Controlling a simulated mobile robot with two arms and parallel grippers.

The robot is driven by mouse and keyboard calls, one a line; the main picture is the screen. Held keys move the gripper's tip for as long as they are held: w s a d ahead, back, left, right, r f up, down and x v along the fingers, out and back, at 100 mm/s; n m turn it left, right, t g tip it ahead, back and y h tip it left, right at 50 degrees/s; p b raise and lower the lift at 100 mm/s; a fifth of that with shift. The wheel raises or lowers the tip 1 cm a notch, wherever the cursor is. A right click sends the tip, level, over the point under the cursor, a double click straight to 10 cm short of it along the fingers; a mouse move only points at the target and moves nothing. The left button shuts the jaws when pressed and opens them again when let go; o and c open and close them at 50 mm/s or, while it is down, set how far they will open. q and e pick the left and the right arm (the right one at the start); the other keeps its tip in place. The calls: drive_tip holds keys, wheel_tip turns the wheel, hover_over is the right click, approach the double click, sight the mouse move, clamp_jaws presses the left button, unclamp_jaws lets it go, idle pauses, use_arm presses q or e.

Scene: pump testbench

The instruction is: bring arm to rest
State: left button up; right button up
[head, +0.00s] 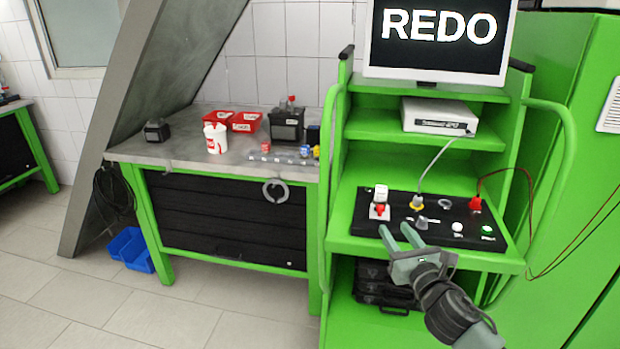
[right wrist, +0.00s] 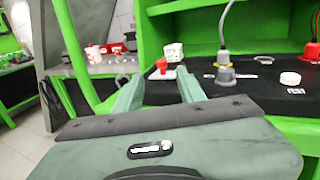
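My right gripper (head: 398,236) is in front of the green testbench's black panel (head: 341,205), at its lower left. Its two fingers stand apart, with nothing between them. In the right wrist view the open fingers (right wrist: 158,90) point toward the panel, and a red knob (right wrist: 162,66) shows between them, farther back. My right arm comes in from the lower right. My left gripper is not in the head view.
The monitor (head: 437,38) reads "REDO". The panel holds a yellow-based connector (head: 416,204) and a red connector (head: 475,204), both cabled. A grey workbench (head: 135,150) with red bins (head: 246,122) stands left. Floor (head: 90,290) at lower left is clear.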

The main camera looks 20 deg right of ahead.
drive_tip(key=shift+f, duration=0.1)
drive_tip(key=s+a+f+m+g, duration=0.4)
drive_tip(key=s+f+m, duration=0.35)
drive_tip(key=m, duration=0.25)
drive_tip(key=s+a+f+m+g, duration=0.45)
drive_tip(key=s+f+m, duration=0.25)
drive_tip(key=f+m, duration=0.25)
drive_tip(key=s+a+f+m+g+y, duration=0.2)
drive_tip(key=s+a+m+g, duration=0.1)
drive_tip(key=s+a+m, duration=0.4)
drive_tip(key=s+a+f+m+g+y, duration=0.1)
drive_tip(key=s+a+f+m+g, duration=0.2)
drive_tip(key=s+m, duration=0.45)
drive_tip(key=s+f+n+g, duration=0.1)
drive_tip(key=s+f, duration=0.1)
drive_tip(key=f, duration=1.2)
drive_tip(key=s+f+n, duration=0.1)
drive_tip(key=s+f, duration=0.1)
drive_tip(key=f, duration=1.1)
drive_tip(key=s+d+f+g, duration=0.1)
drive_tip(key=s+d+f, duration=0.1)
drive_tip(key=s+f, duration=1.2)
drive_tip(key=shift+s+f, duration=0.2)
drive_tip(key=shift+s, duration=0.85)
